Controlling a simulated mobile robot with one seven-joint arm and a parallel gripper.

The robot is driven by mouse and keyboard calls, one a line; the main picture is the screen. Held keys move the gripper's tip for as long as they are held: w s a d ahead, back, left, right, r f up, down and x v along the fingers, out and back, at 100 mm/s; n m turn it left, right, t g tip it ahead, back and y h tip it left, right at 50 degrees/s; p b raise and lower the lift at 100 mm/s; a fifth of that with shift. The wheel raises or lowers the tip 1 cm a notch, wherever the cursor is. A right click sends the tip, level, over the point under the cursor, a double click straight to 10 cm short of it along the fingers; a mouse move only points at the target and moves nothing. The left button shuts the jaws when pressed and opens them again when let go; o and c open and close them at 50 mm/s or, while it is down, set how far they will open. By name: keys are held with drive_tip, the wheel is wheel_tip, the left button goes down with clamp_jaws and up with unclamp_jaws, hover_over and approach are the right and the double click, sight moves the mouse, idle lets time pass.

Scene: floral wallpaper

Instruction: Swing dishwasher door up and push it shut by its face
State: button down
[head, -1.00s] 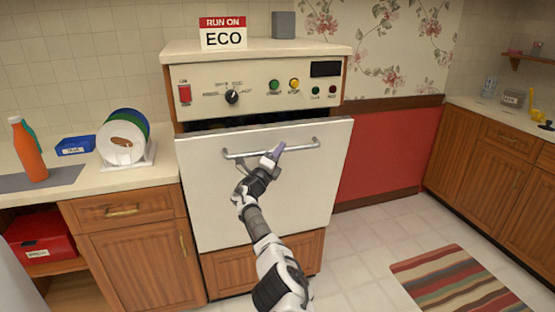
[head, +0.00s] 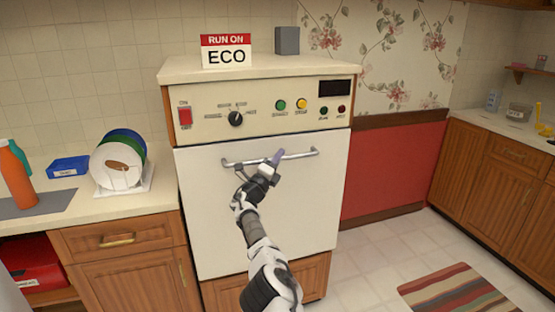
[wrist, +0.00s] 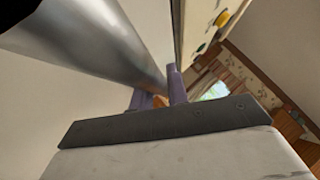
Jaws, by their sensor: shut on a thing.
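The white dishwasher door (head: 215,215) stands upright under the control panel (head: 260,112), and no dark gap shows along its top edge in the head view. Its metal bar handle (head: 240,162) runs across the upper part of the face. My gripper (head: 275,160) is at the right half of the handle, its purple fingers shut on the bar. In the wrist view the handle (wrist: 85,40) passes large at upper left, and the purple fingers of my gripper (wrist: 160,90) are beside it. The exact grip is partly hidden.
A counter at left holds a plate rack (head: 125,165), a blue tray (head: 68,167) and an orange bottle (head: 14,172). A "RUN ON ECO" sign (head: 226,52) and a grey block (head: 287,41) stand on top. Tiled floor and a striped rug (head: 455,295) lie at right.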

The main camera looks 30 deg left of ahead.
drive_tip(key=shift+a+r, duration=0.1)
drive_tip(key=shift+r, duration=0.25)
drive_tip(key=c, duration=1.8)
unclamp_jaws()
drive_tip(key=o, duration=0.4)
drive_tip(key=shift+f, duration=0.2)
drive_tip(key=shift+o, duration=0.2)
drive_tip(key=shift+f, duration=0.2)
drive_tip(key=shift+s+a+f+p, duration=0.1)
drive_tip(key=shift+s+f+p, duration=0.1)
drive_tip(key=shift+s+p, duration=0.65)
drive_tip(key=v, duration=1.2)
drive_tip(key=shift+p, duration=0.4)
